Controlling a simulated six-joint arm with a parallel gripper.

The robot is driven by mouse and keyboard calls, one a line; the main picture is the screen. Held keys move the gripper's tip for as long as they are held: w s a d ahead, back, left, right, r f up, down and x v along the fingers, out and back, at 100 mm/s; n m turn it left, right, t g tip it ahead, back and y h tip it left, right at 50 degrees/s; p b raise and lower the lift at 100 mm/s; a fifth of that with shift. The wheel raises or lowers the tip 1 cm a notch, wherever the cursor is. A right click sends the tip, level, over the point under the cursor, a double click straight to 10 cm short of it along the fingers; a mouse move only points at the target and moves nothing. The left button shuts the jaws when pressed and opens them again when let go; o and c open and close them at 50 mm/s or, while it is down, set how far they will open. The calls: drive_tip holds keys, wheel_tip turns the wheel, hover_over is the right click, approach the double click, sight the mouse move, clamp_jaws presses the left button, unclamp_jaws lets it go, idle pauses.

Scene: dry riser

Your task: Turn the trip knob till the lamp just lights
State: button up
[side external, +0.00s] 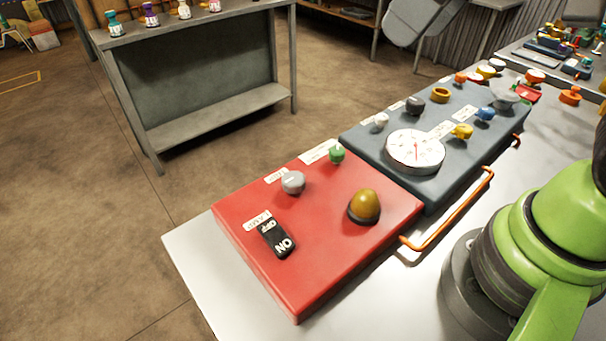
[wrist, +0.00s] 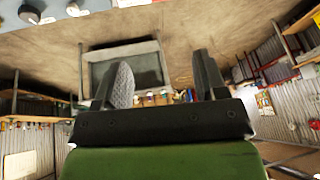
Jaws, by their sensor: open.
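In the side view a red panel (side external: 322,243) lies on the bench. It carries a grey knob (side external: 293,182), a green knob (side external: 337,153), an amber dome lamp (side external: 365,206) and a black ON/OFF rocker switch (side external: 278,240). The lamp looks dull, with no glow. The small labels by the two knobs are too small to read, so I cannot tell which is the trip knob. My gripper (wrist: 158,76) shows only in the wrist view, open and empty, with floor and a distant shelf beyond its fingers. It is apart from the panel.
A blue-grey panel (side external: 384,163) with a white dial gauge (side external: 415,151) and several knobs adjoins the red one. An orange rail handle (side external: 455,215) runs along its near side. A grey shelf unit (side external: 212,75) stands across open floor. Part of a panel with a dark knob (wrist: 29,14) shows in the wrist view.

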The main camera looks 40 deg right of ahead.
drive_tip(key=w+a+f+n+g, duration=0.3)
drive_tip(key=w+a+f+n, duration=0.2)
drive_tip(key=w+f+n, duration=0.15)
drive_tip(key=n+g+h, duration=0.1)
drive_tip(key=n+h, duration=0.1)
drive_tip(key=n, duration=0.3)
hover_over(293, 178)
drive_tip(key=shift+m, duration=0.25)
wheel_tip(293, 178, down, 9)
drive_tip(key=shift+r, duration=0.15)
wheel_tip(293, 178, down, 9)
drive_tip(key=shift+f, duration=0.1)
drive_tip(key=c, duration=0.9)
